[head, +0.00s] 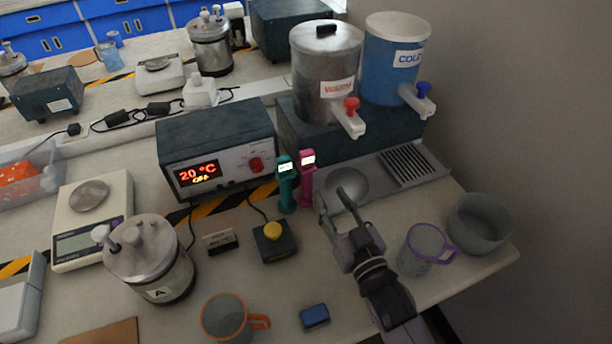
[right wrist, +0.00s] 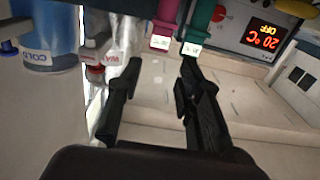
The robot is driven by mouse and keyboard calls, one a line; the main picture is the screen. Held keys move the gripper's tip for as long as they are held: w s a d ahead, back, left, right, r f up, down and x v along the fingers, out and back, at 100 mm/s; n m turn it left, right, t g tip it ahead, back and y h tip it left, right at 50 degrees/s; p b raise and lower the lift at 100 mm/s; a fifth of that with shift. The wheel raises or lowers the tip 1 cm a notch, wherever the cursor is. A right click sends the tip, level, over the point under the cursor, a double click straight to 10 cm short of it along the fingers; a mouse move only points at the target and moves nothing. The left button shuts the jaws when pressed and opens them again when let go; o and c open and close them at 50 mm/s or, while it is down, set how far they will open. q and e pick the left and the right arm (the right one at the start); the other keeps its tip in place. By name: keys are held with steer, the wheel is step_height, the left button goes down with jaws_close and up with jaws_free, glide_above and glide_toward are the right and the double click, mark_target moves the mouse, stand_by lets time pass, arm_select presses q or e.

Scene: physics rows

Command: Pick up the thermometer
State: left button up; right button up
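Two handheld thermometers with small lit displays stand upright side by side on the table in the head view: a teal one (head: 287,190) and a pink one (head: 306,182). In the right wrist view, the pink thermometer (right wrist: 166,22) and the teal thermometer (right wrist: 199,28) show at the top, beyond the fingertips. My right gripper (head: 337,204) is open and empty, just right of the pink thermometer. Its two dark fingers (right wrist: 160,66) are spread apart in the right wrist view, with nothing held between them. My left gripper is not in view.
A heater box (head: 217,150) reading 20 °C stands behind left. Warm (head: 322,70) and cold (head: 392,65) dispensers stand behind. A grey bowl (head: 481,222) and a purple-handled mug (head: 424,247) are right; a yellow-button box (head: 273,243) and an orange mug (head: 227,318) are in front.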

glide_toward(308, 161)
steer(key=w, duration=0.2)
steer(key=shift+a+p+x, duration=0.25)
steer(key=shift+p+x, duration=0.25)
steer(key=shift+x, duration=0.7)
steer(key=shift+w+a, duration=0.15)
steer(key=p+x, duration=0.1)
steer(key=x, duration=0.3)
steer(key=shift+w+a, duration=0.2)
steer(key=shift+w, duration=0.15)
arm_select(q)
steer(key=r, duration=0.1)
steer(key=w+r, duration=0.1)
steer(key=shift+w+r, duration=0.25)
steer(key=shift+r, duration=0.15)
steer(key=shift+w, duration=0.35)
arm_select(e)
steer(key=c, duration=0.7)
